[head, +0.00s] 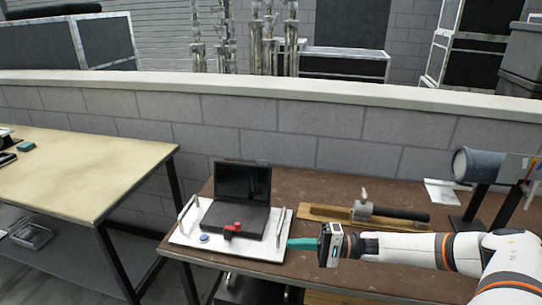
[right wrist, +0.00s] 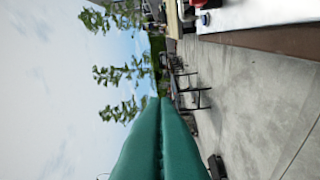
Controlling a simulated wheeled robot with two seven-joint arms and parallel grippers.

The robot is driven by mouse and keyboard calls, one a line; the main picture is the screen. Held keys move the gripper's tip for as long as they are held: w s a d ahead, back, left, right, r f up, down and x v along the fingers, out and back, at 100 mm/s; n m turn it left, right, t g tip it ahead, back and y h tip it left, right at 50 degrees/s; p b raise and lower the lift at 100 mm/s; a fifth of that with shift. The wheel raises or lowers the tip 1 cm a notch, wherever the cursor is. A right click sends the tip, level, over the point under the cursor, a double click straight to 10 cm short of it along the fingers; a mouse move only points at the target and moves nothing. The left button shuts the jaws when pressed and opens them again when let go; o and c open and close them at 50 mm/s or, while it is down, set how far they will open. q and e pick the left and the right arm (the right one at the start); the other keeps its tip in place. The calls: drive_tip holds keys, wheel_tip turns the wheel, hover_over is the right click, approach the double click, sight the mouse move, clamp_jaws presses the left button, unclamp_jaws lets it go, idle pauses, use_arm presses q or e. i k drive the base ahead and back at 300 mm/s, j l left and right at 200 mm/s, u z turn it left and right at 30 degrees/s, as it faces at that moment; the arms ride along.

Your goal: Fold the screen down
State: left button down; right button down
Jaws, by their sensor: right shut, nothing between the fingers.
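A black laptop-like device stands open on a white tray (head: 188,238), its dark screen (head: 243,182) raised nearly upright behind the flat base (head: 236,219). My right gripper (head: 290,243) has teal fingers, closed together and empty. It points left at the tray's front right corner, low beside the device; I cannot tell whether it touches the tray. In the right wrist view the shut teal fingers (right wrist: 156,102) fill the lower middle, with the white tray's edge (right wrist: 265,14) at the top right. My left gripper is not in view.
A red clamp-like piece (head: 232,229) and a blue button (head: 204,238) are at the tray's front. Metal handles (head: 187,207) rise at its sides. A wooden board with a tool (head: 365,212) lies to the right. A grey cylinder (head: 476,165) stands far right, and a low wall (head: 250,125) runs behind.

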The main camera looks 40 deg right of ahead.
sight(252, 183)
drive_tip(key=i+l, duration=0.5)
drive_tip(key=l, duration=0.15)
drive_tip(key=i+l, duration=0.55)
